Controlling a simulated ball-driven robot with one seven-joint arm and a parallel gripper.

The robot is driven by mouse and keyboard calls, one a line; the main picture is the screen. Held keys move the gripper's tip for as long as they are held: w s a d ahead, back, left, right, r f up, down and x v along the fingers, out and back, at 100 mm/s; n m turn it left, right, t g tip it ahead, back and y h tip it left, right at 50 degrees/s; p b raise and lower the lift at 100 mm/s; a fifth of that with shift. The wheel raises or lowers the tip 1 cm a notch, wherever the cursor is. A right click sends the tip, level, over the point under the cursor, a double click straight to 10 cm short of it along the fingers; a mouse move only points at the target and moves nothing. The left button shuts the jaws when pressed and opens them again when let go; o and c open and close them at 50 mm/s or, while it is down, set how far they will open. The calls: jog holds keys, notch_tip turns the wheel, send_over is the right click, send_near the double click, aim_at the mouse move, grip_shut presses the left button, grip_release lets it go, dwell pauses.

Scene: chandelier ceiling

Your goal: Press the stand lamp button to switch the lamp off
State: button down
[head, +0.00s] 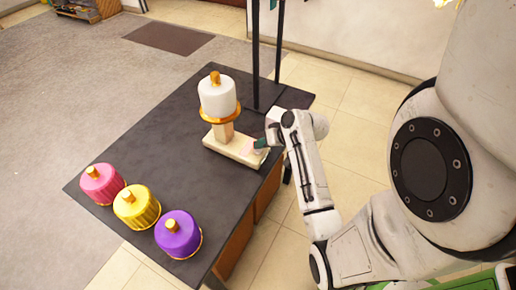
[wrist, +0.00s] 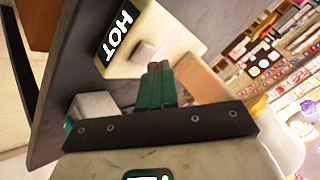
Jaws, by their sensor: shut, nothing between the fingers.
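The stand lamp (head: 217,97) has a white shade with a gold rim and gold knob, on a cream rectangular base (head: 222,148). It stands upright on the dark table. My gripper (head: 260,143) is at the right end of the base. Its green fingers (wrist: 158,68) are shut and empty, their tips just beside the pale square. I cannot tell whether they touch the base.
The dark table (head: 150,155) holds pink (head: 101,184), gold (head: 137,207) and purple (head: 178,235) lidded pots at its near left edge. Two black upright posts (head: 265,50) rise behind the lamp. The table's middle left is clear. Shelves with goods (wrist: 265,60) show beyond in the wrist view.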

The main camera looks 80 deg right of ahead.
aim_at(261, 151)
notch_tip(261, 151, up, 6)
jog(key=p, duration=0.6)
